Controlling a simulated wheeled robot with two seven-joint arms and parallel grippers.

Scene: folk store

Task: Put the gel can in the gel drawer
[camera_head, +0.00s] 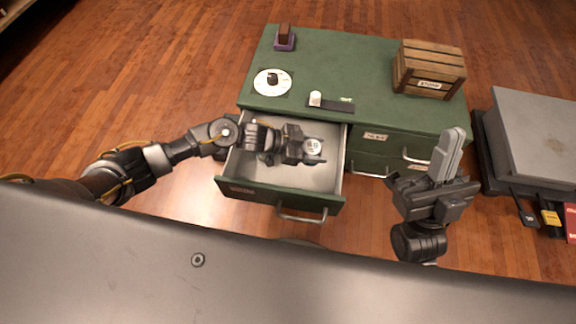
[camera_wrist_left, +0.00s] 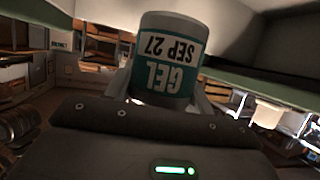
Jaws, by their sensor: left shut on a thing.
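The gel can (camera_wrist_left: 168,62) is a grey and teal cylinder with a white label reading "GEL SEP 27", upside down in the left wrist view. Its pale top (camera_head: 312,146) shows in the head view. My left gripper (camera_head: 314,152) is shut on the can and holds it over or inside the open drawer (camera_head: 270,192) of the green desk. The can's height above the drawer floor is hard to tell. The drawer's front label is too small to read. My right gripper (camera_head: 450,152) is empty, with its fingers together, to the right of the drawer.
The green desk top (camera_head: 350,65) holds a wooden crate (camera_head: 428,70), a white disc (camera_head: 272,82), a small white item on a dark strip (camera_head: 330,104) and a purple-based block (camera_head: 285,38). Closed drawers (camera_head: 375,165) lie right of the open one. A grey platform (camera_head: 545,130) stands at right.

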